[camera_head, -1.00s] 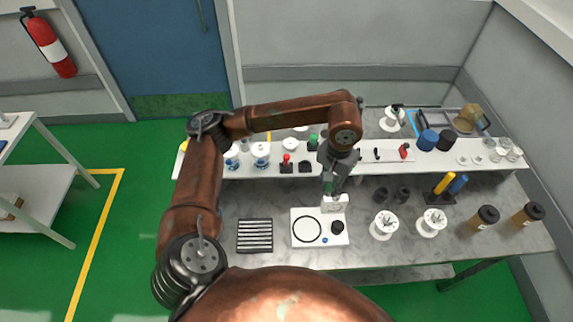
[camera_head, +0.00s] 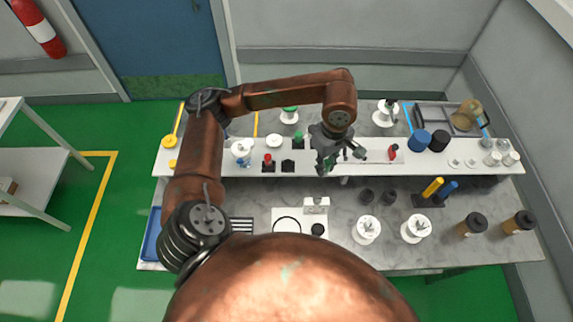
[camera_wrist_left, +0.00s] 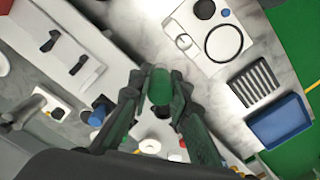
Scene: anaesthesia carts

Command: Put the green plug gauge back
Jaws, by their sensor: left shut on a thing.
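My left gripper (camera_head: 322,170) is shut on the green plug gauge. In the left wrist view the gauge (camera_wrist_left: 160,86) is a short green cylinder between the two fingertips (camera_wrist_left: 160,98). In the head view the gripper hangs over the front part of the white raised shelf, and the gauge hardly shows. Left of it on the shelf are a red-topped gauge in a black stand (camera_head: 268,159) and a black stand with no coloured top (camera_head: 288,166). Behind them is another green-topped piece (camera_head: 298,137) in a black stand. My right gripper is out of view.
Below the shelf, on the marble bench, lie a white tray with a black ring (camera_head: 281,215), a slotted dark block (camera_head: 241,225) and white spools (camera_head: 367,229). A panel with a red clamp (camera_head: 393,151) lies right of the gripper. White jars stand left.

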